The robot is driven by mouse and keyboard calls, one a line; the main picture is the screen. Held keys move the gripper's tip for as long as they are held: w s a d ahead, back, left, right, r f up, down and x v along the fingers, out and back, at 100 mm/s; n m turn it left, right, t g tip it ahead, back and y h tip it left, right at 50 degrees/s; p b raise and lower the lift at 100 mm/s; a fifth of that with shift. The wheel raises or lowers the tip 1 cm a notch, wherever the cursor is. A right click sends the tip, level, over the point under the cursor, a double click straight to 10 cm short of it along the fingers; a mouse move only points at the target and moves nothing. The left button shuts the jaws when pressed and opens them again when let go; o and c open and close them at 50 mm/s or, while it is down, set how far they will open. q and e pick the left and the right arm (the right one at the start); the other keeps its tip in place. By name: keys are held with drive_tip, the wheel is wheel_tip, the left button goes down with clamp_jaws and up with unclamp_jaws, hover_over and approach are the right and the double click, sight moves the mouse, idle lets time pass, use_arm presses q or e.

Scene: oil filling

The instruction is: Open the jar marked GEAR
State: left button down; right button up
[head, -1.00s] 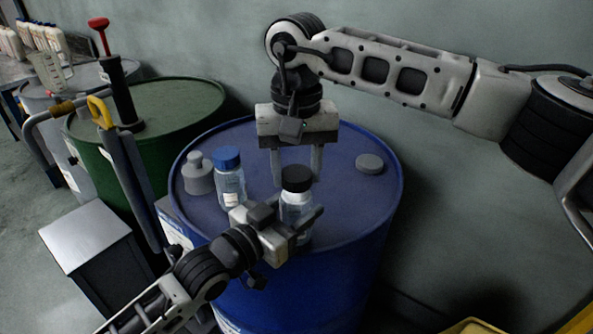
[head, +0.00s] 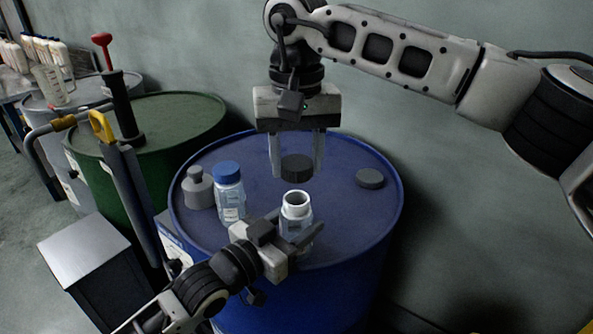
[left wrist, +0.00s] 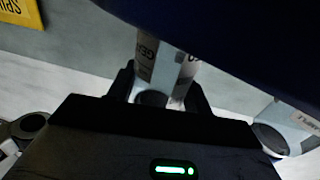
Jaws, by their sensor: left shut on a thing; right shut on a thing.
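The jar marked GEAR (head: 297,212) is clear with a white, open mouth and stands upright near the front of the blue drum's top. My left gripper (head: 298,234) is shut around its body. The left wrist view shows the jar (left wrist: 162,68) between the fingers, with part of a label starting "GE". The black cap (head: 296,168) is off the jar, held just above its mouth. My right gripper (head: 297,158) points down and is shut on the cap. A clear gap shows between cap and jar.
A blue-capped bottle (head: 229,195) and a grey bottle (head: 197,187) stand left of the jar on the blue drum (head: 345,215). A loose grey lid (head: 370,179) lies at the right. A green drum (head: 165,118) with a pump stands behind left.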

use_arm(q)
drive_tip(key=c, duration=0.5)
unclamp_jaws()
